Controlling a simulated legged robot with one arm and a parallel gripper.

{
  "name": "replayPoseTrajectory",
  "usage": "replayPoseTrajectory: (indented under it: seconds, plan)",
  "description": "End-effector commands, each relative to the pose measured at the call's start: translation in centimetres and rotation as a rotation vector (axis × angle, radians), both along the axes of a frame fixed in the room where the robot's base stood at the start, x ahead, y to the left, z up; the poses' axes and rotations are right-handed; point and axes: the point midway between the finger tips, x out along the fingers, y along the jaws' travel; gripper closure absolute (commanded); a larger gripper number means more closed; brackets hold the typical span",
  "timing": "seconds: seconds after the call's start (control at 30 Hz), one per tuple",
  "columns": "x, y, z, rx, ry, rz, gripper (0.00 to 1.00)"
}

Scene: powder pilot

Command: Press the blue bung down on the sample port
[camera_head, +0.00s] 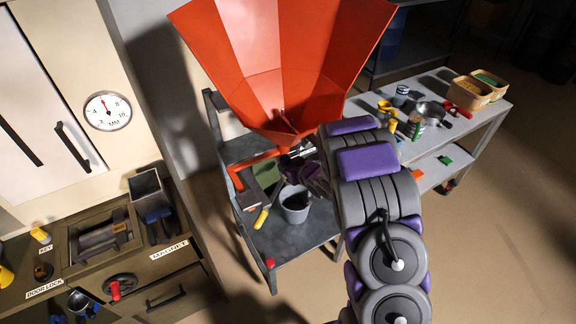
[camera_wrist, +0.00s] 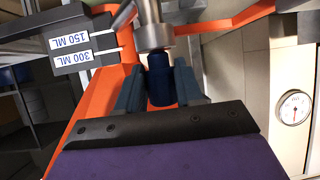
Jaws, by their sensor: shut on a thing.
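The blue bung (camera_wrist: 160,78) stands between the two fingers of my gripper (camera_wrist: 159,88) in the wrist view. The fingers are shut on it. Its far end meets the mouth of a grey metal tube, which looks like the sample port (camera_wrist: 153,36). The two line up closely, but I cannot tell how deep the bung sits. In the head view a metal fitting (camera_head: 302,149) shows below the large orange hopper (camera_head: 285,60). My arm reaches there, and the bung cannot be made out.
Below the hopper, a grey cart (camera_head: 290,245) carries a bucket (camera_head: 294,205). A bench with cups and bins stands right; a cabinet with drawers stands left.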

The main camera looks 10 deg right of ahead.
Motion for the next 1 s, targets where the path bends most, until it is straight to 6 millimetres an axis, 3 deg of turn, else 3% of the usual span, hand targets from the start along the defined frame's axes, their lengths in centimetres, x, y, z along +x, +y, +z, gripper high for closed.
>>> replayPoseTrajectory:
  seconds: [0.33, 0.37, 0.63, 1.0]
  plan:
    - [0.02, -0.02, -0.81, 0.0, 0.0, -0.001, 1.0]
    - [0.02, -0.02, -0.75, 0.0, 0.0, -0.001, 0.61]
    - [0.01, -0.02, -0.74, 0.0, 0.0, 0.0, 0.35]
    - [-0.52, -0.24, -0.45, 0.0, 0.002, 0.0, 0.34]
